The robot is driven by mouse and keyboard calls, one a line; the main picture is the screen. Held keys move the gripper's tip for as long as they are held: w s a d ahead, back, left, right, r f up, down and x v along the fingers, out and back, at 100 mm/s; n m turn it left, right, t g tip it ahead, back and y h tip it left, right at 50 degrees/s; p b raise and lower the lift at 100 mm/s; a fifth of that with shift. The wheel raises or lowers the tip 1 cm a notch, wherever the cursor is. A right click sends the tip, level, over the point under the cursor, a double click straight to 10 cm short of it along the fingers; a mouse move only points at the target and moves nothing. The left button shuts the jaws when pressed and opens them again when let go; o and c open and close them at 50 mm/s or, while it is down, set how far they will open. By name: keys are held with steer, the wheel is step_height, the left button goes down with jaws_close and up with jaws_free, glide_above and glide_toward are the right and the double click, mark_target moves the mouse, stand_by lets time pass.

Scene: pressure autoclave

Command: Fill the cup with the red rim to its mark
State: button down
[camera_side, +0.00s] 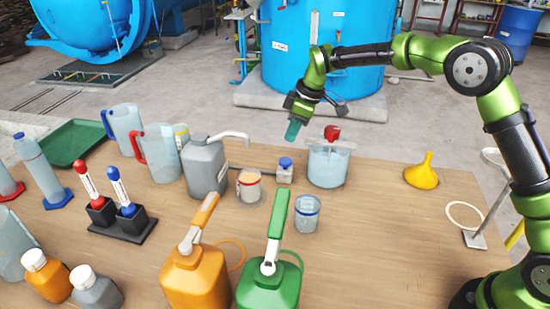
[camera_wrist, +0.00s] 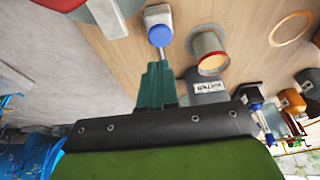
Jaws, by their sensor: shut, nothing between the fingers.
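The cup with the red rim (camera_side: 249,186) stands on the table in the side view, just right of the grey canister (camera_side: 205,168). It looks pale inside; I cannot tell its mark or level. It also shows in the wrist view (camera_wrist: 208,48), beside the labelled grey canister (camera_wrist: 207,87). A second clear cup with a blue rim (camera_side: 306,214) stands to its right and nearer the camera. My gripper (camera_side: 292,131) is shut and empty, in the air above the table's back part. Its teal fingers also show in the wrist view (camera_wrist: 156,80), apart from the cup.
A small blue-capped bottle (camera_side: 284,170) and a clear jar with a red top (camera_side: 329,163) stand nearby. Orange (camera_side: 197,278) and green (camera_side: 270,284) lever-topped canisters stand in front. Jugs and a marker rack (camera_side: 123,227) fill the left. The right front table is mostly clear.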

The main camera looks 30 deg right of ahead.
steer(key=v, duration=0.6)
steer(key=shift+r, duration=0.25)
stand_by(0.4)
steer(key=s+d+r+m+t, duration=0.2)
steer(key=s+m, duration=0.4)
steer(key=s, duration=1)
steer(key=s+d+r+m+t, duration=0.1)
steer(key=s+m, duration=0.6)
steer(key=s, duration=0.8)
steer(key=shift+s+d+r+t, duration=0.4)
steer(key=shift+r+t, duration=0.4)
steer(key=shift+r, duration=0.15)
